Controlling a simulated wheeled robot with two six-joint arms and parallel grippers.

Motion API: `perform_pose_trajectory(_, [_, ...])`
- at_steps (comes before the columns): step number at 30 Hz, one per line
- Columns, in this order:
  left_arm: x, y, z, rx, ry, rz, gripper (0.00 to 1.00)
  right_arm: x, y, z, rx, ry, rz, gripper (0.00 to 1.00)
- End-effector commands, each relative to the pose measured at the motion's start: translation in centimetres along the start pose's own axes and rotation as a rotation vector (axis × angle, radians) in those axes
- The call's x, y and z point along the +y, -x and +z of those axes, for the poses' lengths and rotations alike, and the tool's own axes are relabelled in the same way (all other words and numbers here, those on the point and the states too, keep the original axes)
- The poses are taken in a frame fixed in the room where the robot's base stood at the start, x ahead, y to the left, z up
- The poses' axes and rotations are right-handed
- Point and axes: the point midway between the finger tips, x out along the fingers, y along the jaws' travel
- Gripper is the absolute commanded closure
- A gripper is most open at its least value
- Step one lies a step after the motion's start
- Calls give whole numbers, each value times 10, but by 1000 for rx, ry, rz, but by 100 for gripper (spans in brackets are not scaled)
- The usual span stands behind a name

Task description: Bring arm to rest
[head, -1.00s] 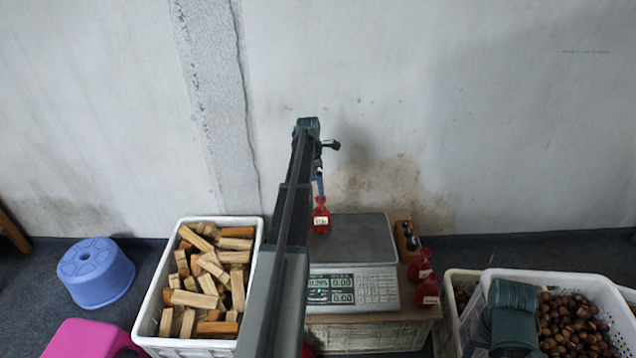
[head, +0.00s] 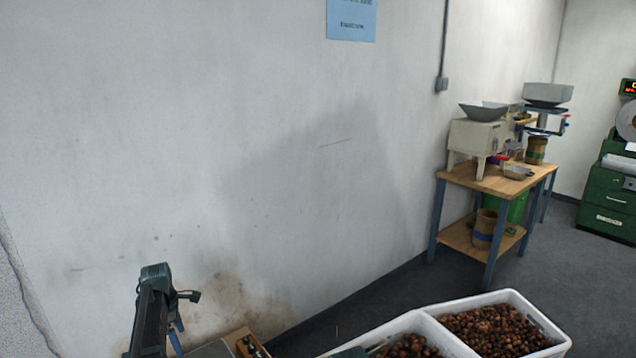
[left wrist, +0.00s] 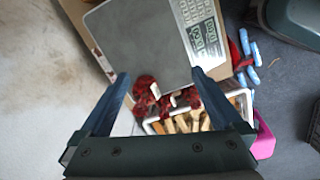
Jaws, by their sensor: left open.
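My left arm rises at the bottom left of the head view, and my left gripper (head: 178,328) hangs under its end, beside the stained wall. In the left wrist view my left gripper (left wrist: 160,77) has its two fingers spread wide. Red net bags (left wrist: 152,98) with pale labels show between and beyond the fingers, at the edge of the weighing scale's plate (left wrist: 140,45). I cannot tell whether a finger touches them. In the head view the scale (head: 212,349) is mostly cut off. A dark green piece (head: 350,353) at the bottom edge seems to be part of my right arm; its gripper is not visible.
A crate of wooden blocks (left wrist: 160,128) and a pink stool (left wrist: 264,138) lie below the left gripper. White crates of chestnuts (head: 505,330) stand at the bottom right. A wooden table (head: 480,180) with machines stands farther back, with open floor (head: 560,245) beside it.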

Motion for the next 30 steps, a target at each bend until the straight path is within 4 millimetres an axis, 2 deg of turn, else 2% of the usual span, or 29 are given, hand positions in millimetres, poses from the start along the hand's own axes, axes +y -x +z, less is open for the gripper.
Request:
perform_pose_trajectory(1, [-23,18,31,7,-121,-8,0,2,20,1,0,0,0,50])
perform_pose_trajectory(6, [-82,46,109,30,-542,-36,0,5,51,3,0,0,0,50])
perform_pose_trajectory(11, [-149,76,172,49,-963,-68,0,8,83,5,0,0,0,50])
perform_pose_trajectory(15, [-215,104,215,63,-1353,-102,0,11,113,7,0,0,0,50])
perform_pose_trajectory(18, [-262,124,237,71,-1627,-129,0,13,133,8,0,-1,0,50])
perform_pose_trajectory(21, [-300,141,251,78,-1866,-155,0,14,149,9,0,-1,0,50])
perform_pose_trajectory(24, [-330,153,259,81,-2053,-177,0,15,160,9,0,-1,0,50])
perform_pose_trajectory(27, [-348,160,262,84,-2180,-194,0,16,167,10,0,-1,0,50])
perform_pose_trajectory(30, [-358,163,264,85,-2251,-204,0,16,170,10,0,-1,0,50])
